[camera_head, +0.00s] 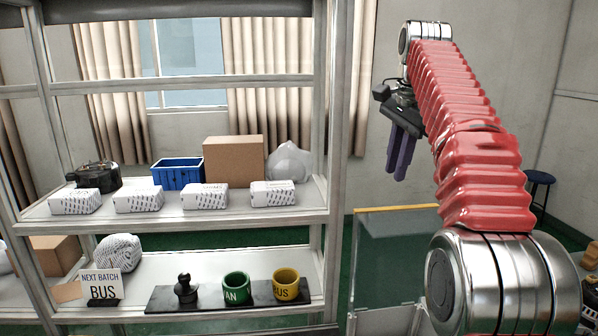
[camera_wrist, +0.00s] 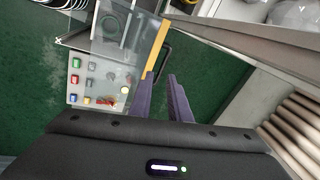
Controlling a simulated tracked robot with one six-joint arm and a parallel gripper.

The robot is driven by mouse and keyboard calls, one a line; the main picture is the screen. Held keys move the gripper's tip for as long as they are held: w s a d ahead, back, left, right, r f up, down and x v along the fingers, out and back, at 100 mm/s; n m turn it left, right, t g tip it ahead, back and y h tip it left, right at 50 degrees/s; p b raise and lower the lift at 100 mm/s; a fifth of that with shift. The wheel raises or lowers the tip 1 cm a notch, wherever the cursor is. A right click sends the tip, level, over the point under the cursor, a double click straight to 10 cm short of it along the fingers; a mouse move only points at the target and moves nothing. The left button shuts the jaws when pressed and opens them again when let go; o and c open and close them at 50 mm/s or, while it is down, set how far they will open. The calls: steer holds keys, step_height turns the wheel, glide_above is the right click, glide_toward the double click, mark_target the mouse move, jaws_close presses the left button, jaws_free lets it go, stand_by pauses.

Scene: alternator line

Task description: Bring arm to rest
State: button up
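My gripper (camera_head: 395,174) hangs from my raised red arm at the right of the head view, with its purple fingers pointing down. It is to the right of the shelf rack (camera_head: 334,130) and apart from it, in free air. In the wrist view the two fingers of my gripper (camera_wrist: 161,77) stand apart with an empty gap between them, so it is open and holds nothing.
The upper shelf holds several white boxes (camera_head: 204,196), a blue crate (camera_head: 178,173) and a cardboard box (camera_head: 233,161). A panel with coloured buttons (camera_wrist: 97,82) lies below my gripper.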

steer(key=s+n, duration=0.1)
steer(key=s, duration=0.1)
steer(key=s+a+n, duration=0.1)
steer(key=s, duration=0.2)
steer(key=s+a+f+n, duration=0.1)
steer(key=s+n, duration=0.1)
steer(key=s, duration=0.1)
steer(key=shift+a+f+t, duration=0.1)
steer(key=shift+a+t, duration=0.05)
steer(key=shift+t, duration=0.25)
steer(key=s+a+f+n+t, duration=0.2)
steer(key=s+f+n, duration=0.8)
steer(key=s+f, duration=1.4)
steer(key=shift+s+a+f, duration=0.15)
steer(key=shift+s+a, duration=0.4)
steer(key=shift+a, duration=0.1)
steer(key=shift+s, duration=0.1)
